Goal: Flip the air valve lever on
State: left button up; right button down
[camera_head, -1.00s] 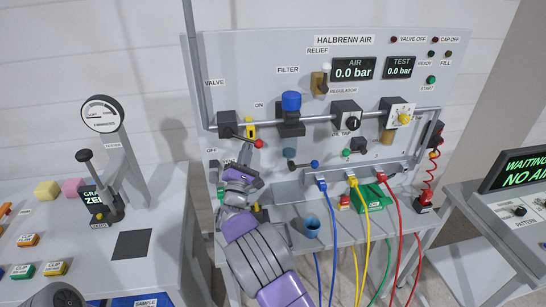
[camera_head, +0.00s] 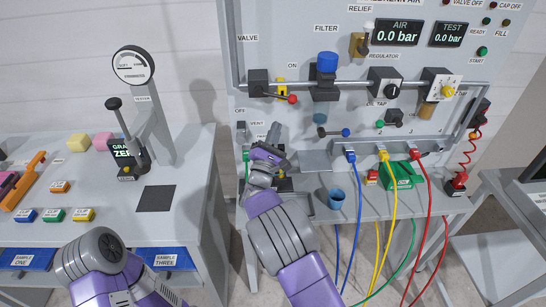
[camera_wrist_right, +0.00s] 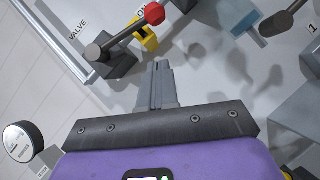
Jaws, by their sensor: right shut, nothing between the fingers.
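The air valve (camera_head: 258,82) is a dark block on the pipe at the panel's left, under the VALVE label. Its lever has a red ball knob (camera_head: 292,99) and points right and slightly down, close to a yellow part (camera_head: 281,90). My right gripper (camera_head: 272,134) is below the knob, apart from it, with its fingers shut and empty. In the right wrist view the shut fingers (camera_wrist_right: 160,68) point toward the panel, with the red knob (camera_wrist_right: 154,14) and valve block (camera_wrist_right: 111,60) beyond them. My left forearm shows at lower left; its gripper is out of view.
A blue filter (camera_head: 327,70) and regulator sit right of the valve. A small lever with a blue knob (camera_head: 346,132) is below. A blue cup (camera_head: 336,198) and colored hoses are on the bench. A tester (camera_head: 135,65) stands left. The AIR display (camera_head: 398,32) reads 0.0 bar.

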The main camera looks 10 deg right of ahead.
jog(key=d+v, duration=0.1)
jog(key=v, duration=0.6)
jog(key=shift+s+f, duration=0.2)
jog(key=shift+f, duration=0.05)
jog(key=shift+d+f, duration=0.1)
jog(key=shift+d, duration=0.1)
